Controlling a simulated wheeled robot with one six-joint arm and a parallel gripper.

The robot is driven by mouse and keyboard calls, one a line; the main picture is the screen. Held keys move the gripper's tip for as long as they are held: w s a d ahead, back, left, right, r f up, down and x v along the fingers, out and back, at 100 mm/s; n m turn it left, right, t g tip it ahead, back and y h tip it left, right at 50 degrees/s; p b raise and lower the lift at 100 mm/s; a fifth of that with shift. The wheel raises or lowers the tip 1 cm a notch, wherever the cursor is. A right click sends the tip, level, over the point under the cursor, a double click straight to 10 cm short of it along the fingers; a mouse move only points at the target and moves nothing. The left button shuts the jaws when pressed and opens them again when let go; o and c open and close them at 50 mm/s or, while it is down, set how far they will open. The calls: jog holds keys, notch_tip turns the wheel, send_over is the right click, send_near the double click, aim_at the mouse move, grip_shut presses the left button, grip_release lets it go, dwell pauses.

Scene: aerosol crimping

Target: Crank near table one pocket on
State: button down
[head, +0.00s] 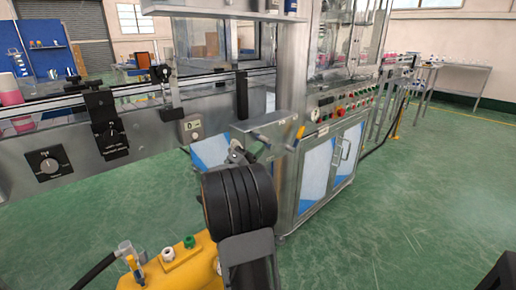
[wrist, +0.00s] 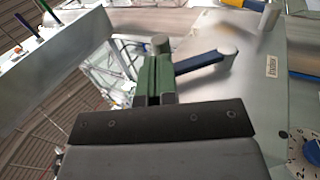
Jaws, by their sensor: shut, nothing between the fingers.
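A blue crank arm (wrist: 203,62) with a grey round end (wrist: 228,48) is on a grey metal panel in the wrist view. A grey cylinder (wrist: 161,43) shows just beyond the fingertips. In the head view my gripper (head: 238,152) is small, in front of the steel box.
A second blue lever (wrist: 256,5) shows at the top of the wrist view. A conveyor (head: 60,110) with black clamps and a knob runs along the left. The steel cabinet (head: 330,170) has a row of buttons.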

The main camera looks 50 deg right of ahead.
jog(key=p+v, duration=0.2)
jog(key=v, duration=1.1)
jog(key=shift+f+t, duration=0.2)
jog(key=shift+t, duration=0.1)
jog(key=shift+w+d, duration=0.1)
